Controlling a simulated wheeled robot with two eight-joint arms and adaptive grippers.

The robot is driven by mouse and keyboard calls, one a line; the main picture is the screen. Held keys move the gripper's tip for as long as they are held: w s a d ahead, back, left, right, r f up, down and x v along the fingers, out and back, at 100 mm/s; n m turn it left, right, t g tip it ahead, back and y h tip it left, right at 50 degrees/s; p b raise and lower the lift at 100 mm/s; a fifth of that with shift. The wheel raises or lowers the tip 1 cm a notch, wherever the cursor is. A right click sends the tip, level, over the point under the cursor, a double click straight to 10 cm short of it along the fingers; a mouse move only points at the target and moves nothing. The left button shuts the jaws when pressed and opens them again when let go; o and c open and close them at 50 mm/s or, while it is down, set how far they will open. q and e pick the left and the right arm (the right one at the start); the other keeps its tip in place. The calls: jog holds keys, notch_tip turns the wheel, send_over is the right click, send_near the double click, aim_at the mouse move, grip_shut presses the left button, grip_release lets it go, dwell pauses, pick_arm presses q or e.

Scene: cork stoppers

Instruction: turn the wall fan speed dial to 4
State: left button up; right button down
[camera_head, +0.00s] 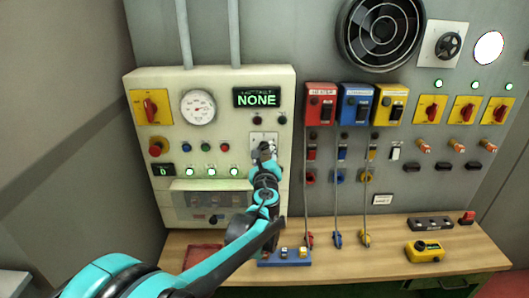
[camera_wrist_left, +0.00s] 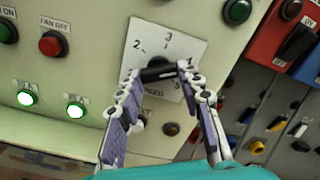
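The fan speed dial is a black knob (camera_wrist_left: 158,73) on a pale square plate (camera_wrist_left: 186,47) with printed numbers; 2 and 3 read clearly in the left wrist view. The plate also shows in the head view (camera_head: 258,136), on the cream panel. My left gripper (camera_wrist_left: 160,71) has one fingertip at each side of the knob, with no clear gap between them and it. In the head view my left gripper (camera_head: 265,152) covers the knob. The fingers hide the lower numbers, and I cannot read where the knob points. My right gripper is not in view.
The cream panel (camera_head: 285,88) carries a gauge (camera_head: 198,107), a display reading NONE (camera_head: 257,97) and several buttons. Red, blue and yellow boxes (camera_head: 357,104) with hanging cables are close on the right. A wooden bench (camera_head: 385,262) with small devices lies below.

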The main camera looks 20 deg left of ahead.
pick_arm(q)
jog(key=o, duration=0.4)
jog(key=shift+c, duration=0.2)
jog(key=shift+s, duration=0.1)
jog(key=v, duration=1.2)
jog(key=shift+f, duration=0.1)
